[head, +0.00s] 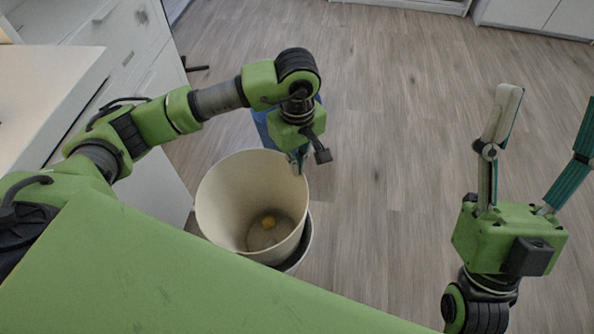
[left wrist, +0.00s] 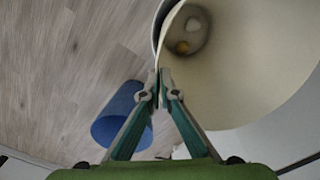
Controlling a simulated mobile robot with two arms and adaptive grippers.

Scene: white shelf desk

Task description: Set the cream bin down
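The cream bin (head: 215,200) is upright or nearly so, with its open mouth facing up, beside the white desk. My left gripper (head: 298,160) points down at the bin's far right rim. In the left wrist view its fingertips (left wrist: 163,78) close on the rim of the cream bin (left wrist: 245,75). My right gripper (head: 548,105) is open and empty at the right. The bin's underside is hidden.
A dark grey rim (head: 306,248) shows just under and right of the cream bin; I cannot tell whether they touch. A blue bin (head: 262,125) stands behind my left gripper. The white desk (head: 45,90) is at left. Wooden floor (head: 400,130) is clear in the middle.

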